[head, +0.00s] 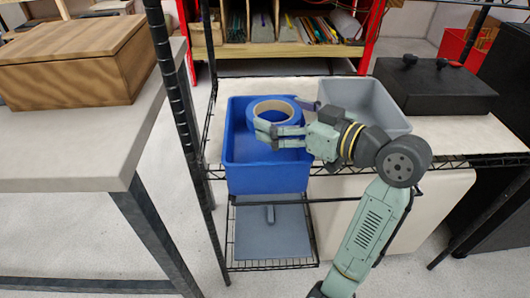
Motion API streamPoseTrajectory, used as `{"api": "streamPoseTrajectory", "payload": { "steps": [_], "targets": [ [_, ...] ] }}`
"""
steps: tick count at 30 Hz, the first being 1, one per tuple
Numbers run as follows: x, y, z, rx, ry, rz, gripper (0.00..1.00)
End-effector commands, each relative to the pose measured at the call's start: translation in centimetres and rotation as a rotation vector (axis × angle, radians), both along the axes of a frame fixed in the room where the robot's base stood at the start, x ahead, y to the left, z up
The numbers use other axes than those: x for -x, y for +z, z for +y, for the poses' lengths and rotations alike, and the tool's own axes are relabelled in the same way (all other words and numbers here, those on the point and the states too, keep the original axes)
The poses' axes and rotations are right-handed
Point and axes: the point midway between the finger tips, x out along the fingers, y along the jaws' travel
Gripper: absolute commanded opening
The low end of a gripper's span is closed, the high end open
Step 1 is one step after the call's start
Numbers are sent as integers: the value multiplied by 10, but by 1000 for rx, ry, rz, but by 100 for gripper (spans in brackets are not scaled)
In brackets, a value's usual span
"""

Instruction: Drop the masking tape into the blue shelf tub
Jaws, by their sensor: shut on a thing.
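The masking tape (275,104) is a ring with a blue outside and a tan inner core. My gripper (268,134) is shut on the near side of the ring. The tape appears over the blue shelf tub (265,180), within its outline in the head view. I cannot tell exactly how high it is above the tub floor. The blue tub stands open at the left of the wire shelf. My gripper and the tape hide part of its inside.
A grey tub (372,99) stands right of the blue tub, partly behind my arm. A black box (432,88) is further right. A black shelf post (176,85) rises left of the blue tub. A wooden box (75,62) sits on the left table (110,150).

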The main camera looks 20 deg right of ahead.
Motion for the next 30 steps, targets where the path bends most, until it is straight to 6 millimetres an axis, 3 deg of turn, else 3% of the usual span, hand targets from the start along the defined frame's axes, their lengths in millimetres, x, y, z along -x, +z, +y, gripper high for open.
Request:
{"api": "streamPoseTrajectory", "payload": {
  "steps": [10,11,15,25,30],
  "targets": [
    [0,-6,0,0,0,-1,60],
    [0,-6,0,0,0,-1,92],
    [0,-6,0,0,0,-1,100],
    [1,-6,-1,0,0,0,100],
    [15,-3,-10,0,-4,-2,100]
  ]
}}
